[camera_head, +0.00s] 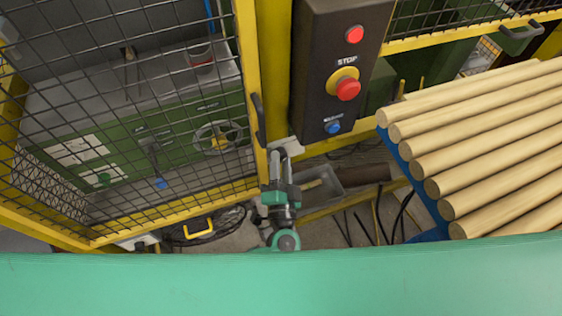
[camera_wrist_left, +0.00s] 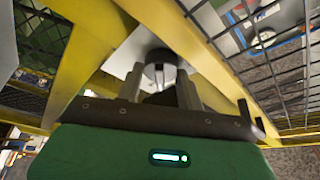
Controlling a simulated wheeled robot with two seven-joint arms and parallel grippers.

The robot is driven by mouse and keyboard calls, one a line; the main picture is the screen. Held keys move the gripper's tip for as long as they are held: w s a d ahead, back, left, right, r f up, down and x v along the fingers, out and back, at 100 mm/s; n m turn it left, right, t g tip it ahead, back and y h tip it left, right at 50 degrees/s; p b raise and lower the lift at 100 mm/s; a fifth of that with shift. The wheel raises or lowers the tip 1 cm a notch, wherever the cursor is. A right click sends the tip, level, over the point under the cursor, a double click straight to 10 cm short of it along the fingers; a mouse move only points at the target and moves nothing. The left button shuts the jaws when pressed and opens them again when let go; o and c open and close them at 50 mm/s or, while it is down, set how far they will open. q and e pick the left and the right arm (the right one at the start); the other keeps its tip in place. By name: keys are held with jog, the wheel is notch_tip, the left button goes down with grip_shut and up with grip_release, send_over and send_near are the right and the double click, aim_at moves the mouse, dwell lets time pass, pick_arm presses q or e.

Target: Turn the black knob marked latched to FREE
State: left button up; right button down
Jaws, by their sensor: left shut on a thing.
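My left gripper (camera_head: 279,157) reaches up to a pale plate (camera_head: 294,145) on the yellow fence post, below the black control box. In the left wrist view the black knob (camera_wrist_left: 159,58) sits on the pale plate (camera_wrist_left: 126,64), straight ahead of the fingers. My left gripper (camera_wrist_left: 161,88) is shut on the knob there. The knob's marking and pointer cannot be read, and in the head view the fingers hide the knob. My right gripper is in neither view.
A black box (camera_head: 322,75) with a red stop button (camera_head: 347,88) stands above the gripper. A yellow mesh gate (camera_head: 248,60) with a black handle (camera_head: 259,119) is to the left. Wooden rods (camera_head: 490,150) lie on a blue rack to the right. A grey bin (camera_head: 325,181) is below.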

pick_arm(q)
jog(key=shift+d+f+n+t+y, duration=0.1)
jog(key=shift+n+t+y, duration=0.3)
jog(key=shift+n, duration=0.8)
jog(key=shift+n+t+y, duration=0.1)
jog(key=shift+n+y, duration=0.5)
jog(key=shift+n, duration=0.6)
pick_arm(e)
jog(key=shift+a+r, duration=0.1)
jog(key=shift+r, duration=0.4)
pick_arm(q)
jog(key=o, duration=1)
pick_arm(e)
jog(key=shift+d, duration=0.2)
pick_arm(q)
jog(key=shift+w, duration=0.1)
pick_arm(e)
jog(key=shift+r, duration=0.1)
